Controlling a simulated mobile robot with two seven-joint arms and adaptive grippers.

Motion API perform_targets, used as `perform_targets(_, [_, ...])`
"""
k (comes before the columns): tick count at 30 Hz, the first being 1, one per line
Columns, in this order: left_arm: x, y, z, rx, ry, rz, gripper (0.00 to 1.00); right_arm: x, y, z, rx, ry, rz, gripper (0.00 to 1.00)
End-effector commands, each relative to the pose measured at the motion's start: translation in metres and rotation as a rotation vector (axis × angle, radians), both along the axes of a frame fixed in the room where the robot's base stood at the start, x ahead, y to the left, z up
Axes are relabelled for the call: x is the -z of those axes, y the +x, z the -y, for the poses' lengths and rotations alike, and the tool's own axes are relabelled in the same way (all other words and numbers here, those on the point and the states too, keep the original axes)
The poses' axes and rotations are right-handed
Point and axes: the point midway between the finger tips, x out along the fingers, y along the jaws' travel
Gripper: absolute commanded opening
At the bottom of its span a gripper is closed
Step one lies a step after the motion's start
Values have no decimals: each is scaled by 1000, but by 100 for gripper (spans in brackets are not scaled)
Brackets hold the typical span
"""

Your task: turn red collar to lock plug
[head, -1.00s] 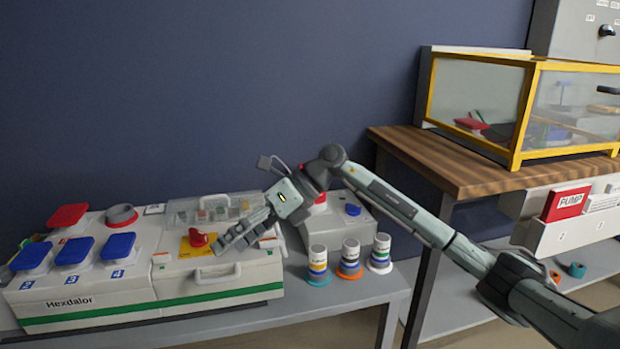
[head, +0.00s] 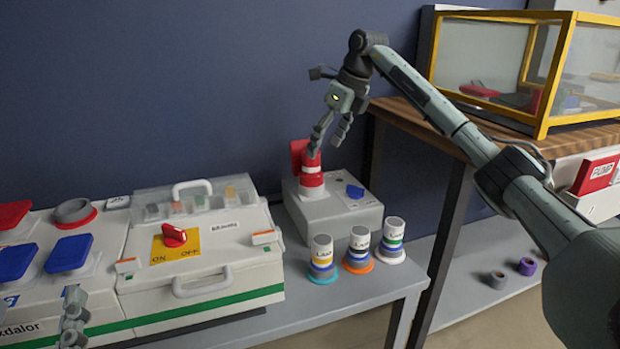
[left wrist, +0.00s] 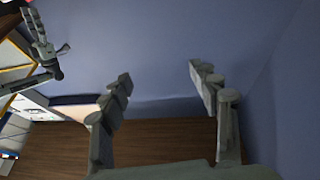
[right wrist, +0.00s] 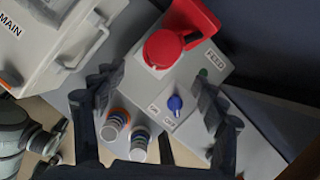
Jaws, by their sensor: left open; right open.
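A plug with a red collar (head: 312,172) stands upright on the small grey socket box, with a white band and a red flap behind it. In the right wrist view the red collar (right wrist: 163,49) is seen from above, beyond and between my fingers. My right gripper (head: 329,140) is open and points down just above the plug; whether it touches is hard to tell. My left gripper (head: 73,325) shows only in part at the lower left of the head view. In the left wrist view its fingers (left wrist: 165,85) are spread and empty.
The grey socket box (head: 335,222) has a blue knob (head: 355,191). Several striped tape stacks (head: 358,250) stand in front. A larger box with a red ON/OFF switch (head: 175,236) is to the left. A yellow-framed case (head: 545,75) sits on the wooden table.

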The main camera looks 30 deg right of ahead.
Motion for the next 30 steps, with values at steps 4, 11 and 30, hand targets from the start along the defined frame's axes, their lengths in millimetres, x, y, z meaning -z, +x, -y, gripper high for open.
perform_targets(4, [-20, -11, 1, 10, -44, 91, 62, 8, 1, 0, 0, 0, 0, 72])
perform_targets(11, [-30, -16, -3, 5, -69, 165, 62, 38, 12, -5, 0, 3, -2, 72])
perform_targets(30, [-44, -24, -9, -3, -100, 268, 62, 76, 28, -10, 0, 1, 1, 72])
